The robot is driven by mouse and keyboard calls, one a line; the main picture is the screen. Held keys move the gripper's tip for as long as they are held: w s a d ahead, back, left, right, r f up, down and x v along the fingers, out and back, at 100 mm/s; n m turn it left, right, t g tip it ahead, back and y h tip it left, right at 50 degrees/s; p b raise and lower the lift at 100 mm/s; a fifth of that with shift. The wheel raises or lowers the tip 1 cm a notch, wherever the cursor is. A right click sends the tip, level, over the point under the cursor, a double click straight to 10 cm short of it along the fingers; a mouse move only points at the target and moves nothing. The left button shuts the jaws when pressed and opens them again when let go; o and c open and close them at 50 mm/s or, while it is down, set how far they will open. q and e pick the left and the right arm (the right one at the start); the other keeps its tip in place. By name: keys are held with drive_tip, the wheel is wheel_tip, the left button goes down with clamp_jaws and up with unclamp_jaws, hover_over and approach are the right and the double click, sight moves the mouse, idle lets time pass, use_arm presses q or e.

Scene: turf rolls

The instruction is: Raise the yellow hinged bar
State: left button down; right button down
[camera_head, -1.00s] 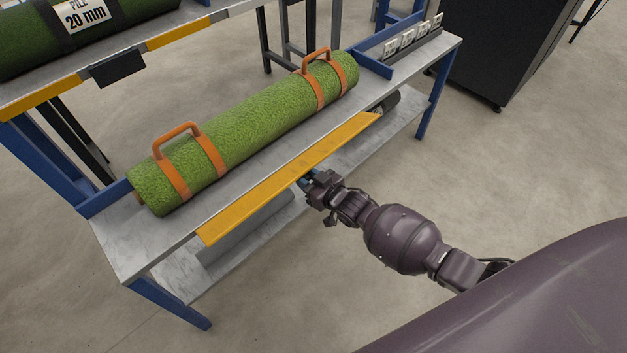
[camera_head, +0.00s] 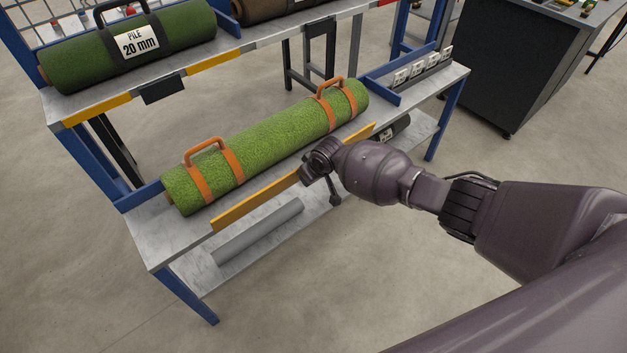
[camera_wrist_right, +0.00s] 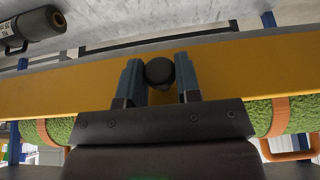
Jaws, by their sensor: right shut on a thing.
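The yellow hinged bar (camera_head: 252,202) runs along the front edge of the bench (camera_head: 160,238), beside a light green turf roll (camera_head: 270,134) with orange straps and handles. In the head view my right gripper (camera_head: 308,170) is at the bar's middle, fingertips hidden by the wrist. My left gripper is not in view.
A grey tube (camera_head: 258,232) lies on the bench's lower shelf. A dark green roll labelled 20 mm (camera_head: 80,50) rests on a rack behind. A black cabinet (camera_head: 505,80) stands at the right. Floor in front is clear.

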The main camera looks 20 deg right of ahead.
drive_tip(key=shift+w+a+r+g+h, duration=0.2)
drive_tip(key=shift+w+g+h, duration=0.2)
drive_tip(key=shift+g, duration=0.5)
drive_tip(key=shift+w+r+g, duration=0.15)
drive_tip(key=shift+w+g, duration=0.05)
drive_tip(key=shift+g, duration=0.2)
drive_tip(key=shift+b, duration=0.3)
drive_tip(key=c, duration=0.8)
unclamp_jaws()
drive_tip(key=shift+r, duration=0.1)
